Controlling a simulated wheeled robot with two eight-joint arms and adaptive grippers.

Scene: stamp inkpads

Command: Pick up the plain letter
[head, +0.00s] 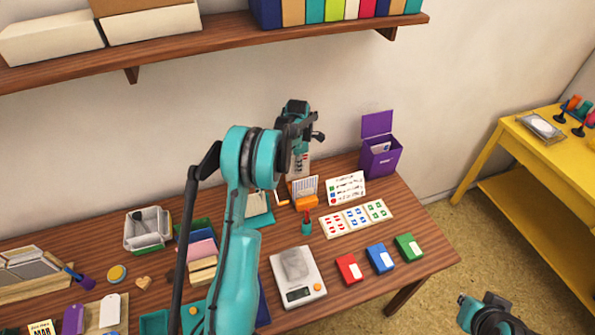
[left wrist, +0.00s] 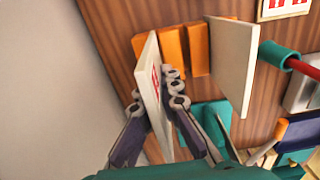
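A white letter (head: 300,164) with a small red mark stands upright under my left gripper (head: 299,146), at the back of the orange rack (head: 306,203). In the left wrist view the letter (left wrist: 152,85) is between the fingers of my left gripper (left wrist: 155,95), which touch it from both sides. A second pale card (left wrist: 233,65) stands in the orange rack beside it. Whether the held letter is clear of the rack is hard to tell. My right gripper (head: 490,314) is low at the right, and its fingers are not clear.
A purple box (head: 380,160) with its lid up stands at the back right. A label chart (head: 346,188), a card of stamps (head: 356,218), red, blue and green inkpads (head: 379,258) and a scale (head: 298,277) lie nearby. A shelf (head: 220,38) hangs above.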

